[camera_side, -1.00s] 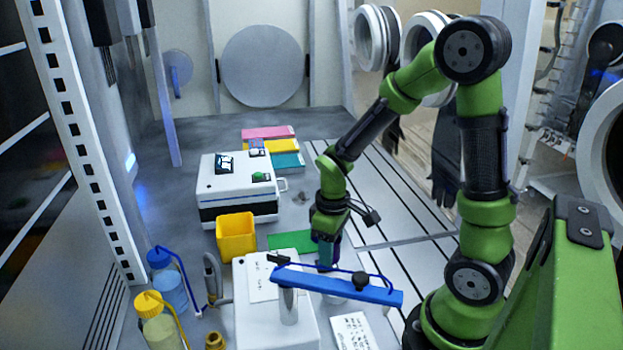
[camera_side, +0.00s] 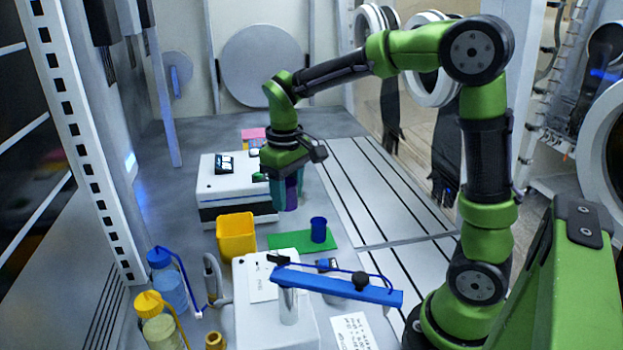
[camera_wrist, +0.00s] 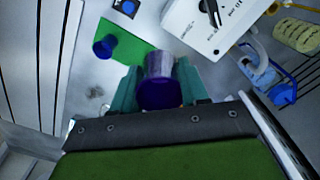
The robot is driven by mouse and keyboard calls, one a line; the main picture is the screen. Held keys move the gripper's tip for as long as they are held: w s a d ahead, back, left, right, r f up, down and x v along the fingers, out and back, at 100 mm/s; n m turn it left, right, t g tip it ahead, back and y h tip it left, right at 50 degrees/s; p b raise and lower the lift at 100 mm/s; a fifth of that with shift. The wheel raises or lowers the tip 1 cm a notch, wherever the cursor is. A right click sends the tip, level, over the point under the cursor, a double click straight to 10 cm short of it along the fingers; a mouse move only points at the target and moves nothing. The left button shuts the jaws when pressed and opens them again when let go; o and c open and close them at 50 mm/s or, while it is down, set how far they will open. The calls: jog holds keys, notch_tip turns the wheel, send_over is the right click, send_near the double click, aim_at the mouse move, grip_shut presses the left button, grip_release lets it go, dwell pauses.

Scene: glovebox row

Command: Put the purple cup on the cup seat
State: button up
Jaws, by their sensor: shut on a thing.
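My gripper (camera_side: 287,202) is raised above the bench, in front of the right end of a white box. Its teal fingers are shut on the purple cup (camera_side: 290,194), which hangs between them. In the wrist view the purple cup (camera_wrist: 159,68) sits between the fingers with its dark opening towards the camera. A blue cup (camera_side: 319,230) stands on a green mat (camera_side: 288,240), apart from my gripper. A small blue square piece with a dark round mark (camera_wrist: 127,7) lies beyond the mat; I cannot tell whether it or the mat is the cup seat.
A white box instrument (camera_side: 238,207) stands behind a yellow bin (camera_side: 237,238). A white stand (camera_side: 262,325) with a long blue bar (camera_side: 335,286) is at the front. Wash bottles (camera_side: 168,285) are at the left. The grooved plate at right is clear.

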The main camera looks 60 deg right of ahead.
jog(key=s+d+f+m, duration=0.3)
jog(key=d+f+m, duration=0.1)
jog(key=d, duration=0.5)
jog(key=s+d+f+m, duration=0.4)
jog(key=d+m, duration=0.2)
jog(key=d, duration=0.3)
jog(key=s+d+f+m, duration=0.4)
jog(key=d, duration=0.5)
jog(key=shift+s+f+m, duration=0.15)
jog(key=shift+s+m, duration=0.1)
jog(key=shift+m, duration=0.15)
jog(key=shift+d+f, duration=0.15)
jog(key=shift+d, duration=0.1)
jog(key=shift+w+d+m, duration=0.3)
jog(key=shift+d+m, duration=0.15)
jog(key=shift+m, duration=0.25)
send_over(366, 192)
jog(key=shift+f, duration=0.8)
jog(key=shift+d+f, duration=0.1)
jog(key=shift+f, duration=1.65)
jog(key=shift+f, duration=0.1)
jog(key=o, duration=1)
